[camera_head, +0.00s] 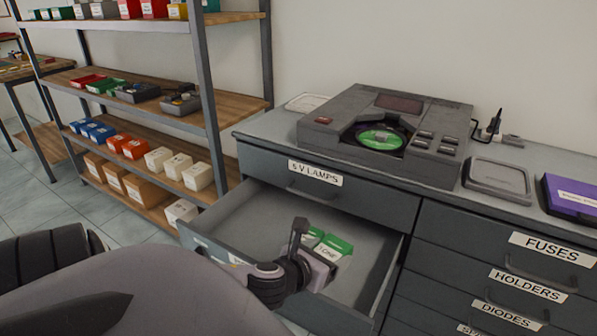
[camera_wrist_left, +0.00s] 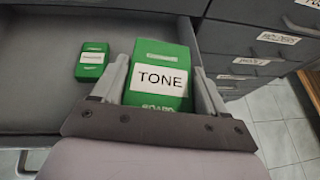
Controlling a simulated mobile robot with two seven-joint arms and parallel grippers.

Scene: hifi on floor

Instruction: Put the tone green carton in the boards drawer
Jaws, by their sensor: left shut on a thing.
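The green carton labelled TONE (camera_head: 339,244) is between the fingers of my left gripper (camera_head: 318,259), which is shut on it. In the left wrist view the carton (camera_wrist_left: 160,54) shows its white TONE label, with the gripper's fingers (camera_wrist_left: 160,88) on both sides. The gripper is over the open drawer (camera_head: 250,212) below the 5 V LAMPS drawer. Whether the carton touches the drawer floor I cannot tell. My arm hides most of the open drawer's front label. My right gripper is not in view.
A smaller green carton (camera_wrist_left: 92,62) lies in the open drawer, left of the held one. Closed drawers labelled FUSES (camera_head: 550,247), HOLDERS and DIODES are at right. A grey device (camera_head: 385,135) stands on the cabinet top. Shelves (camera_head: 150,100) with small boxes stand at left.

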